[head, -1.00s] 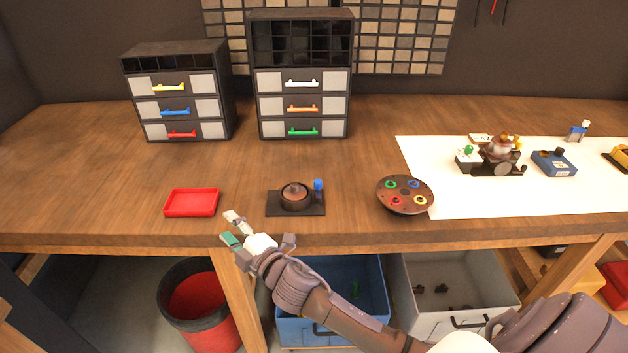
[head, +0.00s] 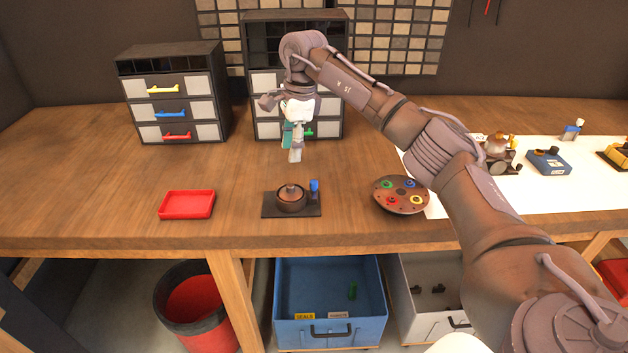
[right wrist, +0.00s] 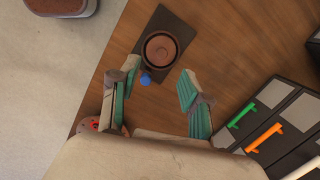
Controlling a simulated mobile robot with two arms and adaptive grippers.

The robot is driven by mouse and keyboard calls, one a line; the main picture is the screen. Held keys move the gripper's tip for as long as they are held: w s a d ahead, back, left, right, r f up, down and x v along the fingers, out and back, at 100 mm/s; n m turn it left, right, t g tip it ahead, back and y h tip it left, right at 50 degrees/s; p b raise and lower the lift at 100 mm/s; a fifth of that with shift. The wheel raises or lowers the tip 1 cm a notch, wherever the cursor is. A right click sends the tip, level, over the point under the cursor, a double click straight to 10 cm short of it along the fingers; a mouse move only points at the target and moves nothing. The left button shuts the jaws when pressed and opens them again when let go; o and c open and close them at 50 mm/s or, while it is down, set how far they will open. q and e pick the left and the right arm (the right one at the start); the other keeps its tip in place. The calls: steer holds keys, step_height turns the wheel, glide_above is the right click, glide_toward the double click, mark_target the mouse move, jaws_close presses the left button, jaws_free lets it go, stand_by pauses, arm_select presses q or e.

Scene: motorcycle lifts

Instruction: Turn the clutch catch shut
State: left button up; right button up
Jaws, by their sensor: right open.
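The clutch is a round brown drum (head: 291,198) with a small knob on top, on a dark base plate (head: 270,212) near the bench's front edge. A blue catch (head: 314,186) stands beside the drum at its right rear. My right gripper (head: 293,150) points down above and behind the clutch, apart from it, open and empty. In the right wrist view the drum (right wrist: 160,47) and the blue catch (right wrist: 145,79) show beyond the two spread green-padded fingers (right wrist: 158,82). My left gripper is not in view.
A red tray (head: 187,205) lies left of the clutch, and a round dish with coloured rings (head: 400,196) lies right. Two drawer cabinets stand behind, one (head: 172,92) at left, the other (head: 265,80) partly hidden by my right arm. The bench between tray and clutch is clear.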

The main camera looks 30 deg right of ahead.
step_height(320, 180, up, 3)
steer(key=h, duration=0.1)
glide_above(314, 181)
steer(key=shift+g+h, duration=0.3)
steer(key=shift+g, duration=0.1)
step_height(314, 181, down, 14)
steer(key=p, duration=0.3)
jaws_close()
